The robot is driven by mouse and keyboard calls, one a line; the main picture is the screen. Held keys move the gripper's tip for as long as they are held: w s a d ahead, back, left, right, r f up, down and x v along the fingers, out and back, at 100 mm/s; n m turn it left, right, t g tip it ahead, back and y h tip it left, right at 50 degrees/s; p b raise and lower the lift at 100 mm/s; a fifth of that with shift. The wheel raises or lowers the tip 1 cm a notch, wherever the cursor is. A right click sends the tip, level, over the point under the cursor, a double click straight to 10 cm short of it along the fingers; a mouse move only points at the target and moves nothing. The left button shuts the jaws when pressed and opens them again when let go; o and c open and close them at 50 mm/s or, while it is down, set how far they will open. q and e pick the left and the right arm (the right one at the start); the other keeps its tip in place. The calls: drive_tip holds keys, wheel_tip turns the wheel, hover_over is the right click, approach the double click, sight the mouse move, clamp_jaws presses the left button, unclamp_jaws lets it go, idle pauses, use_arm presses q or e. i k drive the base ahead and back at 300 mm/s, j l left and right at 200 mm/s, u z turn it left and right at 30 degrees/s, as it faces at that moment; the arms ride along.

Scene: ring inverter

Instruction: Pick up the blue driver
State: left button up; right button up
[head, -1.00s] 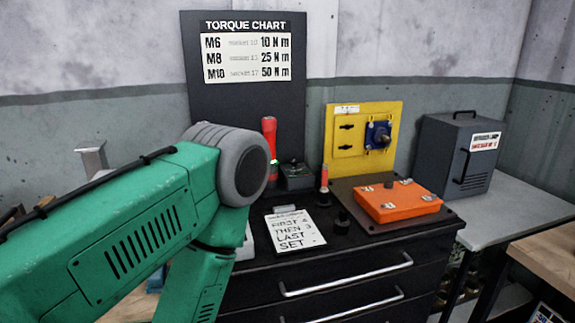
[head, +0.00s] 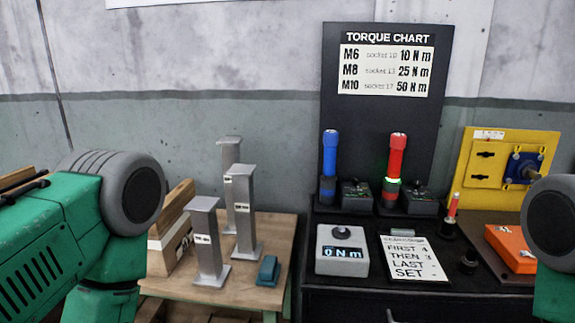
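The blue driver (head: 329,160) stands upright at the left end of the black cabinet top, in front of the torque chart board. A red driver (head: 395,160) with a green glowing ring stands upright to its right. Each has a small dark box beside it. My green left arm comes in at the left edge, and part of my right arm shows at the right edge. Neither gripper is in view. Nothing hides the blue driver.
A torque meter reading 0 Nm (head: 342,254) and a white note (head: 414,258) lie in front of the drivers. Several grey metal posts (head: 245,215) stand on the wooden table to the left. A yellow panel (head: 480,165) and an orange box (head: 512,248) are at the right.

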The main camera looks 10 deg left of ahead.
sight(329, 138)
drive_tip(key=i+l+u, duration=0.25)
drive_tip(key=u, duration=0.2)
drive_tip(key=i+l+u, duration=0.4)
drive_tip(key=k+j, duration=0.1)
